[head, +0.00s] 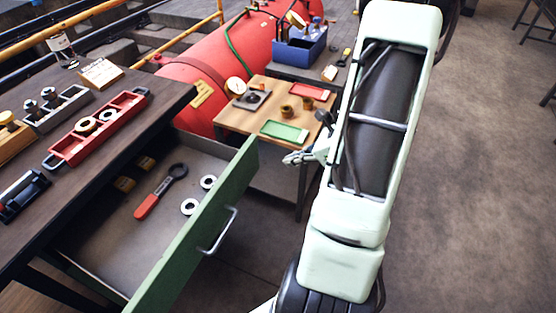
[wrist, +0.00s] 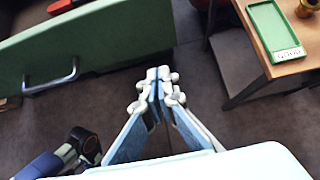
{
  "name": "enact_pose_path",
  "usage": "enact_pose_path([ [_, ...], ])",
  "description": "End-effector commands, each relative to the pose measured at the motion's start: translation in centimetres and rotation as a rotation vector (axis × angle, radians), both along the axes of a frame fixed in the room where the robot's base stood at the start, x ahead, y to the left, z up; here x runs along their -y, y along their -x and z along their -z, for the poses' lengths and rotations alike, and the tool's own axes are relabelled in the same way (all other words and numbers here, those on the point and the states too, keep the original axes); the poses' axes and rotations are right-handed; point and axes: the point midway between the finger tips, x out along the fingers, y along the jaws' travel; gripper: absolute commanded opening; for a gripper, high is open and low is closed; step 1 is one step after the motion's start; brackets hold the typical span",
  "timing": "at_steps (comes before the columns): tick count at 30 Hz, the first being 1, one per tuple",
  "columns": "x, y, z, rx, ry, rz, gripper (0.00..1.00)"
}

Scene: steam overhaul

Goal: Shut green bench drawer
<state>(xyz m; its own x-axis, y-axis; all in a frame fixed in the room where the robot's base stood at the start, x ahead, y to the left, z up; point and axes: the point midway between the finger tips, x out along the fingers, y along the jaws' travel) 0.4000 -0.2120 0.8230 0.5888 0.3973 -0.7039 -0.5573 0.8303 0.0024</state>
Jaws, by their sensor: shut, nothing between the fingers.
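The green bench drawer (head: 190,240) stands pulled well out from under the dark wooden bench. Its front has a metal bow handle (head: 219,232). A red-handled wrench and white rings lie inside it. In the wrist view the green front (wrist: 100,45) and handle (wrist: 52,80) are at the upper left. My gripper (head: 290,159) is to the right of the drawer front's far end, apart from it, with my arm on the right. In the wrist view my gripper (wrist: 157,75) has its fingertips together, holding nothing, to the right of the handle.
The bench top (head: 160,95) carries a red tray (head: 97,128) and a grey tray (head: 58,108). A small wooden table (head: 235,118) with a green tray (head: 284,132) stands behind the gripper. A red boiler (head: 215,60) lies beyond.

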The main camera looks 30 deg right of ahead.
Motion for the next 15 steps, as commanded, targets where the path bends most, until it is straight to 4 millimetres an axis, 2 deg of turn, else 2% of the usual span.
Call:
enact_pose_path([
  [12, -3.5, -5.0, 6.3, -0.003, 0.001, -0.006, 0.00],
  [15, -4.4, -6.4, 6.1, -0.001, 0.003, -0.006, 0.00],
])
